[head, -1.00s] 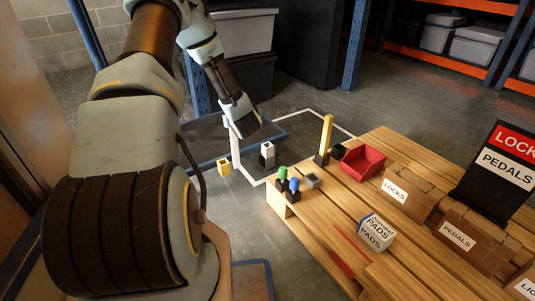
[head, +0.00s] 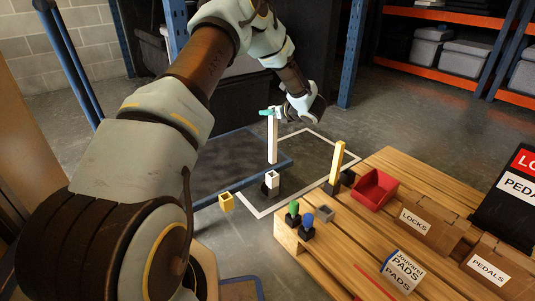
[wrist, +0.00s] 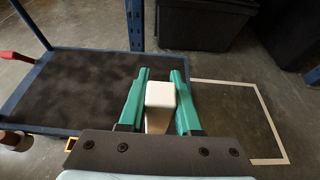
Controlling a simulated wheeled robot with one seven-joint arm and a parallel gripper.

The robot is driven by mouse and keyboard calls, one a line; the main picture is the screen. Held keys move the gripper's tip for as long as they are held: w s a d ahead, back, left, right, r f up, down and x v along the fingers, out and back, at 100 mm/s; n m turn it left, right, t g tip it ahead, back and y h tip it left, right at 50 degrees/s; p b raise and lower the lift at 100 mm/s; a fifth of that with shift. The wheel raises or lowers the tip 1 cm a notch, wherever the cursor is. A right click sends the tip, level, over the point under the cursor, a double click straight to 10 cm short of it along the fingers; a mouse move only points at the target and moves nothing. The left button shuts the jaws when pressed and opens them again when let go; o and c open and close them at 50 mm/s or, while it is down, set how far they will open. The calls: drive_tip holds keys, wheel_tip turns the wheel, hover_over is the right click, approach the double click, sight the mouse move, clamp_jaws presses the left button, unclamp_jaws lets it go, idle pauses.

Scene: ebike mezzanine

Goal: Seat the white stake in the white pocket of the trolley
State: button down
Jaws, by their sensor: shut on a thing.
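The white stake (head: 272,140) is upright in the head view, held near its top by the teal fingers of my gripper (head: 270,112). In the wrist view, the stake's white end (wrist: 160,95) sits between the two teal fingers (wrist: 160,100). The white pocket (head: 272,179) is on the near edge of the trolley (head: 215,165), low in the head view. The stake's lower end shows just above the pocket in the picture, apart from it; their difference in depth is unclear. The white pocket is hidden in the wrist view.
A yellow pocket (head: 226,201) is left of the white one. A yellow stake (head: 336,162) stands on the pallet table (head: 345,235) at right, near a red bin (head: 375,190) and green and blue knobs. A white outline (head: 318,133) marks the floor. A blue rack post (head: 353,50) stands behind.

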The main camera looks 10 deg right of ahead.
sight(273, 137)
wheel_tip(273, 137, down, 8)
drive_tip(key=b, duration=0.2)
drive_tip(key=shift+f, duration=0.15)
drive_tip(key=shift+f+b, duration=0.5)
drive_tip(key=shift+b, duration=0.1)
drive_tip(key=shift+f, duration=0.15)
drive_tip(key=c, duration=0.6)
unclamp_jaws()
